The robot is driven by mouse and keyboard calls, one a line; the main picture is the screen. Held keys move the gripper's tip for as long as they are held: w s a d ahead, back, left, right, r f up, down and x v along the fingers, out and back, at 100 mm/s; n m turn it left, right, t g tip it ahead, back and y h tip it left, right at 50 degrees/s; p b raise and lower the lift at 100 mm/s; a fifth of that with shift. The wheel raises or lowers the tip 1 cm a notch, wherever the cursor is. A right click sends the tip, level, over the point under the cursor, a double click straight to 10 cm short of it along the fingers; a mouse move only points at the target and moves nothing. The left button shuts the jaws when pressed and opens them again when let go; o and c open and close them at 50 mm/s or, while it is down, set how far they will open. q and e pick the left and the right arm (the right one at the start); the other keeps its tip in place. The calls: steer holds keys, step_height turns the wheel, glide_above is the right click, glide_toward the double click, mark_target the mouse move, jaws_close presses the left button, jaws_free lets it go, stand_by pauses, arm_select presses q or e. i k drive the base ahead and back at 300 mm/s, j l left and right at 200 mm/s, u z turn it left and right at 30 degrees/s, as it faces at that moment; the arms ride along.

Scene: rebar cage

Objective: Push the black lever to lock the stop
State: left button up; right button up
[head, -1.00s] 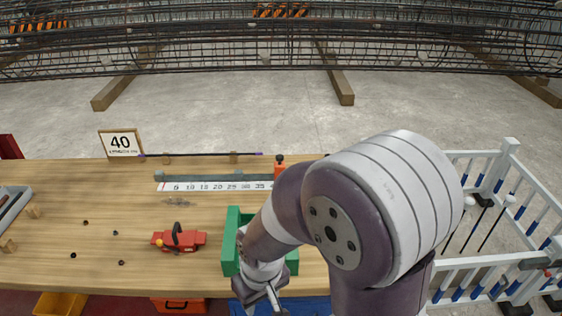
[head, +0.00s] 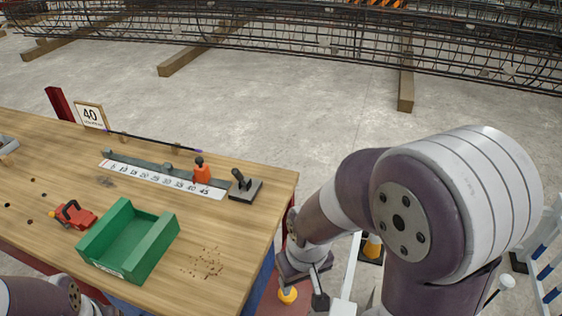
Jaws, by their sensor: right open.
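The black lever (head: 240,179) stands tilted on a dark base plate (head: 246,192) near the right end of the wooden bench. The orange stop (head: 201,171) with a dark knob sits just left of it, on the rail behind the white number scale (head: 160,177). My right gripper (head: 319,300) is open, low and off the bench's right edge, apart from the lever; its fingertips are hard to make out. Of my left arm only a link shows at the bottom left; its gripper is out of view.
A green open box (head: 128,236) stands on the bench front, with a red tool (head: 75,214) to its left. A thin bar (head: 150,140) lies behind the rail, near a "40" sign (head: 91,115). Small brown specks lie right of the box. White railings stand at right.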

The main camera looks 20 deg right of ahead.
mark_target(235, 172)
steer(key=k+l, duration=0.1)
steer(key=l, duration=0.3)
steer(key=k+l+u, duration=0.1)
steer(key=l, duration=0.35)
steer(key=k+l, duration=0.1)
steer(key=l, duration=0.3)
steer(key=i+l+z, duration=0.1)
steer(key=l+z, duration=0.35)
steer(key=l, duration=0.1)
